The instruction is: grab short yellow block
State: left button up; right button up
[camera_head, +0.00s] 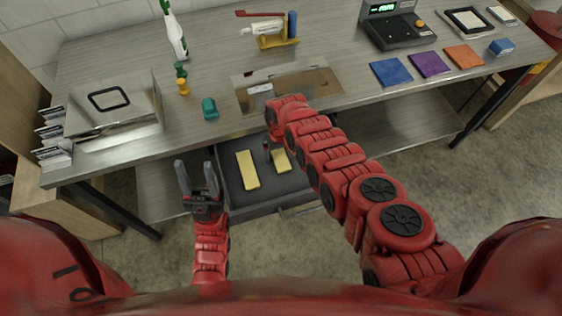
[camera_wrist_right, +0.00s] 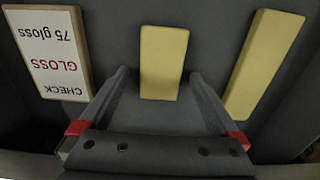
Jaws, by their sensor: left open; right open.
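The short yellow block (camera_head: 281,160) lies in the open grey drawer (camera_head: 235,197). In the right wrist view the short yellow block (camera_wrist_right: 163,55) lies flat between the lines of my two fingers. My right gripper (camera_wrist_right: 159,78) is open, with one finger on each side of the block's near end; I cannot tell whether they touch it. In the head view the right hand is mostly hidden by its arm. A longer yellow block (camera_head: 248,169) lies in the same drawer, also seen in the wrist view (camera_wrist_right: 265,62). My left gripper (camera_head: 196,174) is open and empty, left of the drawer.
A white card reading "CHECK GLOSS 75 gloss" (camera_wrist_right: 50,50) lies on the other side of the short block. The metal workbench (camera_head: 330,50) above the drawer holds a scale (camera_head: 398,28), coloured squares (camera_head: 391,72) and a teal piece (camera_head: 209,108).

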jog(key=shift+r, duration=0.1)
jog(key=c, duration=1.4)
